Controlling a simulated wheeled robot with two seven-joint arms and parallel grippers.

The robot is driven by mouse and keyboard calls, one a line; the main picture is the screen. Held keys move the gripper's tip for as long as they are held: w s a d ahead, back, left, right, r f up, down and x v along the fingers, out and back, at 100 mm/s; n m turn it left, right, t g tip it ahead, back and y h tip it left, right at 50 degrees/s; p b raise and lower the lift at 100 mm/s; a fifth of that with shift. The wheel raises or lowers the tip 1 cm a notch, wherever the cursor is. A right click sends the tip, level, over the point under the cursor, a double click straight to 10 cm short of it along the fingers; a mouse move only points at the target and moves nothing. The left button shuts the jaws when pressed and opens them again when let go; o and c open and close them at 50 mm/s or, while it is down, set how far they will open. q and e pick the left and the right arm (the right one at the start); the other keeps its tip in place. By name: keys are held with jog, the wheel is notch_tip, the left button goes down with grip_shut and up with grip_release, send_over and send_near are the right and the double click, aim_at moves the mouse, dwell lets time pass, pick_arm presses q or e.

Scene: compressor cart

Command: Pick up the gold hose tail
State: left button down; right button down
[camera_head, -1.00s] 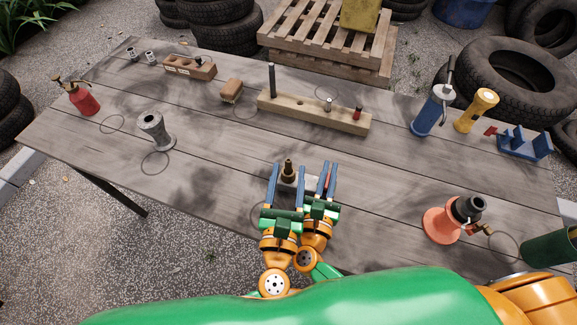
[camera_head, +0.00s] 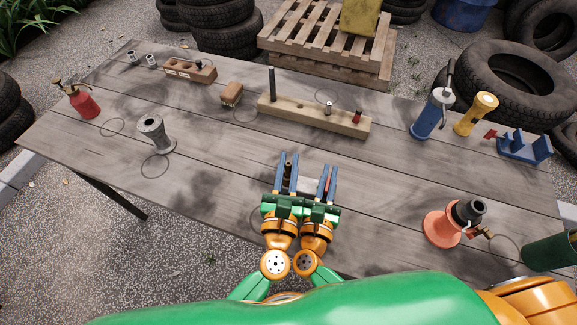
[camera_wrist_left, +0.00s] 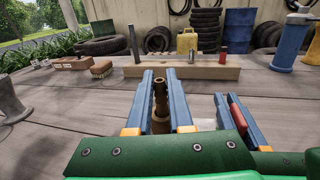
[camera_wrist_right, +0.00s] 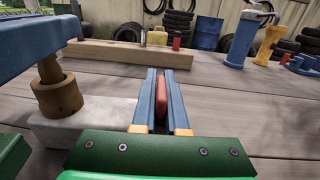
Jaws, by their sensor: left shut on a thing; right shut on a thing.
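The gold hose tail (camera_wrist_left: 160,100) stands upright between the fingers of my left gripper (camera_head: 287,157). The gripper is shut on it, and its ribbed stem shows in the left wrist view. In the right wrist view its wide brass collar (camera_wrist_right: 58,95) appears to sit on a pale grey block (camera_wrist_right: 95,122); a gap cannot be made out. My right gripper (camera_head: 329,169) is beside the left one, shut on a thin red piece (camera_wrist_right: 161,98) at the block's right side. How the red piece joins the block is hidden by the fingers.
A wooden rail (camera_head: 290,112) with upright pegs lies behind. A grey flared part (camera_head: 155,135) and red oil can (camera_head: 83,101) stand left. A blue canister (camera_head: 431,115), yellow torch (camera_head: 475,113) and orange-based part (camera_head: 442,226) stand right. The tabletop around the grippers is mostly clear.

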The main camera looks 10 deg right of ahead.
aim_at(288, 166)
pick_arm(q)
jog(key=r, duration=0.1)
jog(key=s+r, duration=0.1)
jog(key=r, duration=0.1)
jog(key=shift+a+r, duration=0.1)
jog(key=shift+r, duration=0.1)
jog(key=v, duration=1.7)
pick_arm(e)
jog(key=c, duration=0.9)
grip_release()
jog(key=shift+o, duration=0.2)
jog(key=v, duration=1.2)
jog(key=shift+s, duration=0.1)
pick_arm(q)
jog(key=shift+s, duration=0.1)
